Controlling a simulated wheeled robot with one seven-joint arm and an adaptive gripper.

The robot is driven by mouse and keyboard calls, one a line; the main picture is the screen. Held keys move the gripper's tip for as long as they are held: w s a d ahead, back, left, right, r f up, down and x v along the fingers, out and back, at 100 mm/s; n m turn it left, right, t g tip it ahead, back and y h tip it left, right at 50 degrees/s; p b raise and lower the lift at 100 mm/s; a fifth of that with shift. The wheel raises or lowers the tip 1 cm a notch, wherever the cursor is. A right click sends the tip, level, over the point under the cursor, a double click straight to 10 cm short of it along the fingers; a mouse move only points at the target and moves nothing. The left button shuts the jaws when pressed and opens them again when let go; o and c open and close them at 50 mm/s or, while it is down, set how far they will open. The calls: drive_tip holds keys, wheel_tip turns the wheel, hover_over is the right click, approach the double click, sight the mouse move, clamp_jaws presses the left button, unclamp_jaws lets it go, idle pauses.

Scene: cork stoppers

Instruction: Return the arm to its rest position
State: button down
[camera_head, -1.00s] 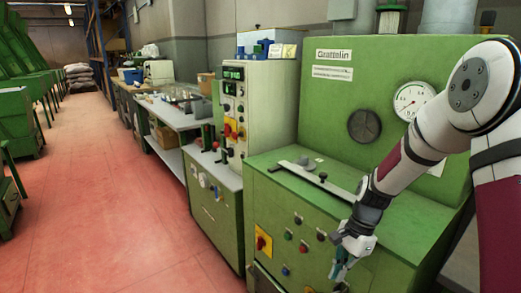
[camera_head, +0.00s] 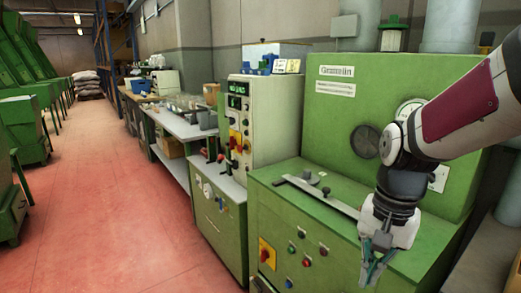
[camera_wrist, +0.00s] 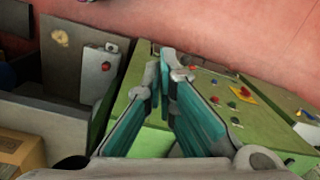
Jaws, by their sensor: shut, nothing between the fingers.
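My gripper (camera_head: 371,269) hangs pointing down in front of the green machine (camera_head: 330,235), at the right of the head view. In the wrist view my gripper (camera_wrist: 160,75) shows two teal fingers that come close together at the tips, with nothing between them. My white and maroon arm comes in from the right and hides part of the machine's round gauge. In the wrist view the green machine's panel with coloured buttons (camera_wrist: 238,92) lies beyond and to the right of the fingers.
A metal bar with knobs (camera_head: 318,194) lies on the machine's ledge. A control cabinet (camera_head: 247,130) and a workbench (camera_head: 195,128) stand to the left. The red floor (camera_head: 110,200) is clear. In the wrist view a cardboard box (camera_wrist: 22,150) sits at the lower left.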

drive_tip(key=s+r+n+t, duration=0.1)
drive_tip(key=s+r+n, duration=0.25)
drive_tip(key=s, duration=0.65)
drive_tip(key=s+r+n+t, duration=0.15)
drive_tip(key=s+n, duration=0.25)
drive_tip(key=s, duration=0.6)
wheel_tip(320, 180, up, 14)
drive_tip(key=t+p, duration=0.2)
drive_tip(key=p, duration=1)
drive_tip(key=shift+w+a+h, duration=0.25)
drive_tip(key=shift+w+h, duration=0.15)
drive_tip(key=shift+m, duration=0.25)
